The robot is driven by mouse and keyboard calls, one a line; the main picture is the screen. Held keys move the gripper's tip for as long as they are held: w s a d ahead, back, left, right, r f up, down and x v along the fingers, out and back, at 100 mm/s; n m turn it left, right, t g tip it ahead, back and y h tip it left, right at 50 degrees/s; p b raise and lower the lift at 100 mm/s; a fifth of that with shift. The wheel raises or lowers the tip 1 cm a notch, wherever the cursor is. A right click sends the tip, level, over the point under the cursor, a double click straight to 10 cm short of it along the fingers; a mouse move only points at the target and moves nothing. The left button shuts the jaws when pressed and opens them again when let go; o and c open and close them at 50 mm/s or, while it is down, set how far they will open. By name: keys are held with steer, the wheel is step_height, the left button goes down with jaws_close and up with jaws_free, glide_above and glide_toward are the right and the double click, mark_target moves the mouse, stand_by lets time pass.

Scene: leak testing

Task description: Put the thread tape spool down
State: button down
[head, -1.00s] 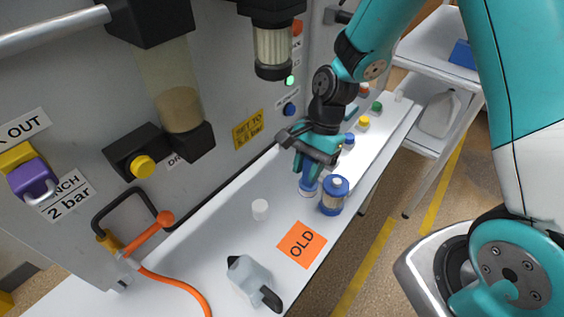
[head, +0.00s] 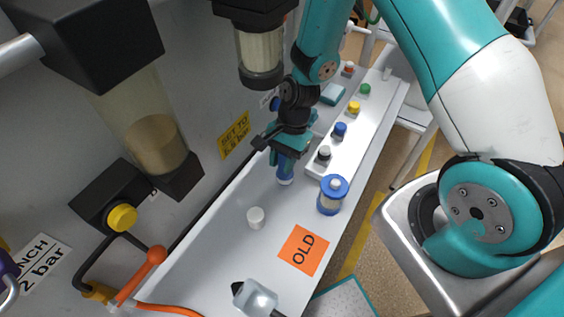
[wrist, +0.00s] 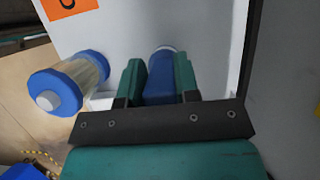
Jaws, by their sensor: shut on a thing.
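The thread tape spool (head: 285,170), a blue piece with a whitish lower end, is held in my gripper (head: 287,156) over the pale bench. In the wrist view the blue spool (wrist: 160,78) sits between the two teal fingers, which press on it from both sides. My gripper points down and the spool looks upright. Its lower end is at or just above the bench surface; I cannot tell whether it touches. The fingers hide part of its sides.
A blue-capped clear cylinder (head: 332,195) stands close by on the right. A small white cylinder (head: 256,217) and the orange OLD label (head: 303,250) are nearer. A white rack (head: 345,150) with coloured knobs lies behind. The grey panel (head: 222,185) rises at left.

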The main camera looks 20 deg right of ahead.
steer(key=shift+f, duration=0.95)
steer(key=shift+f, duration=0.1)
steer(key=c, duration=0.8)
jaws_free()
steer(key=shift+c, duration=0.2)
steer(key=b+v, duration=0.3)
steer(key=v, duration=0.9)
steer(key=shift+s, duration=0.1)
